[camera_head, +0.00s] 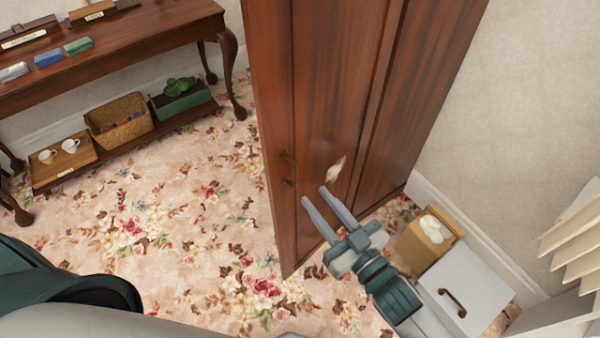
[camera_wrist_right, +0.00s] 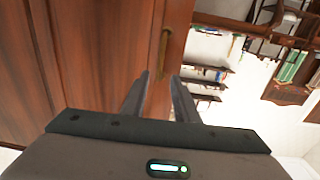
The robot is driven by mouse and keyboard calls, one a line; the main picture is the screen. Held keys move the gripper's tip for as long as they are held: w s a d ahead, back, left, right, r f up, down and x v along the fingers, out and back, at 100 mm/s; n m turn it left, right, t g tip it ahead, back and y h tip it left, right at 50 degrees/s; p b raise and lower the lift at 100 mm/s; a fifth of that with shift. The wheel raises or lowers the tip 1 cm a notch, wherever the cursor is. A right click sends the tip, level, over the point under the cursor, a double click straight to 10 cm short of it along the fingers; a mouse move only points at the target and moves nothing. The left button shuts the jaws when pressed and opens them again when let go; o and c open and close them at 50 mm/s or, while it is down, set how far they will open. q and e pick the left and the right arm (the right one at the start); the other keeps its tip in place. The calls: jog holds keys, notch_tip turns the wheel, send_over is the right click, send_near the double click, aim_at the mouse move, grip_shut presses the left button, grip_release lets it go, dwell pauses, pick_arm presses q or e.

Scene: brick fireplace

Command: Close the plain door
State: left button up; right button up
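The plain door (camera_head: 325,90) is a tall reddish-brown wooden panel in the middle of the head view. It stands out at an angle over the floor, its lower corner toward me. A bronze handle (camera_head: 287,168) is near its left edge; a handle (camera_wrist_right: 163,52) also shows by the door edge in the right wrist view. My right gripper (camera_head: 314,192) is in front of the door's lower part, fingers apart and empty. In the wrist view its fingertips (camera_wrist_right: 161,74) point at the door near the edge; contact cannot be told. My left gripper is not visible.
A wooden side table (camera_head: 120,50) with small boxes on top and a basket (camera_head: 118,122) on its low shelf stands at left. A white box (camera_head: 470,285) and a tan container (camera_head: 425,245) stand right of my right arm. Flowered carpet (camera_head: 170,215) lies clear left of the door.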

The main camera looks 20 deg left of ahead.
aim_at(296, 174)
jog(key=p+x, duration=0.1)
jog(key=x, duration=0.7)
jog(key=shift+p, duration=0.35)
grip_shut()
